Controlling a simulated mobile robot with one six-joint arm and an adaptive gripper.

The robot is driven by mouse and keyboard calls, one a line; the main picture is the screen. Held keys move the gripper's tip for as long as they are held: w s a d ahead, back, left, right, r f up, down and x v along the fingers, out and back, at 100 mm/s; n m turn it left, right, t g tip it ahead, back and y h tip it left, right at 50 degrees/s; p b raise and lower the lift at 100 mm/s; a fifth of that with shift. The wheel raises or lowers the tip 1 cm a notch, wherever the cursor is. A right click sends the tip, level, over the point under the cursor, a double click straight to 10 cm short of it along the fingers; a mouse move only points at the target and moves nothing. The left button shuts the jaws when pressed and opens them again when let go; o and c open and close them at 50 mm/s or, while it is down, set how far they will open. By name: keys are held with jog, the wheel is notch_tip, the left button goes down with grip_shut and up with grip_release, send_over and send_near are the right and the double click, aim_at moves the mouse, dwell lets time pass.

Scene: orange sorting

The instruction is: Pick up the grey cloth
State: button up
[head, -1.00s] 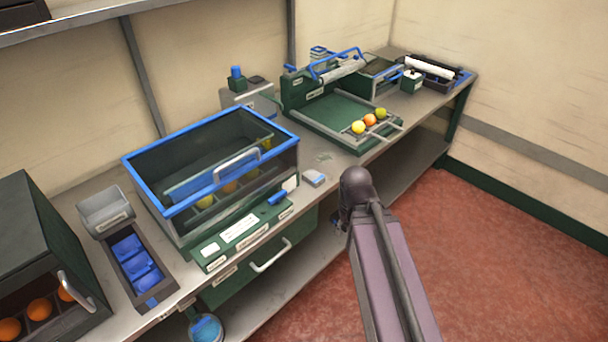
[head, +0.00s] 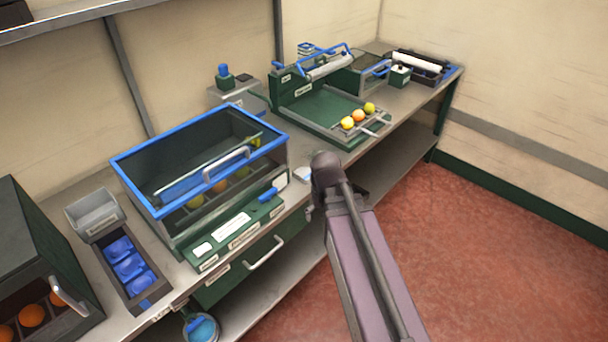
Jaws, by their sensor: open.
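A small flat, pale grey-blue item (head: 302,174) lies on the bench near its front edge, just left of the end of my arm. It may be the folded grey cloth, but it is too small and partly covered to be sure. No other grey cloth can be made out. My arm rises from the bottom of the picture and its dark rounded joint overlaps the bench edge beside this item. My gripper's fingers are hidden behind the arm, so I see no contact with the item.
A blue-rimmed clear bin (head: 117,168) holding fruit stands left of the item. A green tray station (head: 320,112) with three fruits is behind it. A blue compartment tray (head: 160,287) and a dark cabinet (head: 45,235) are at left. Red floor (head: 480,250) is clear at right.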

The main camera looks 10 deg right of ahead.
jog(key=w+r+n+p, duration=0.3)
jog(key=w, duration=1)
jog(key=w+r+n+p, duration=0.3)
jog(key=w, duration=1.1)
jog(key=shift+r+n, duration=0.15)
jog(key=shift+n, duration=0.15)
jog(key=shift+a, duration=0.1)
jog(key=b, duration=0.9)
send_over(304, 173)
jog(key=f, duration=0.8)
jog(key=shift+w+f, duration=0.25)
jog(key=shift+f, duration=0.1)
jog(key=shift+f, duration=0.1)
jog(key=shift+s+f+b, duration=0.2)
jog(key=shift+f+b, duration=2.3)
jog(key=c, duration=1)
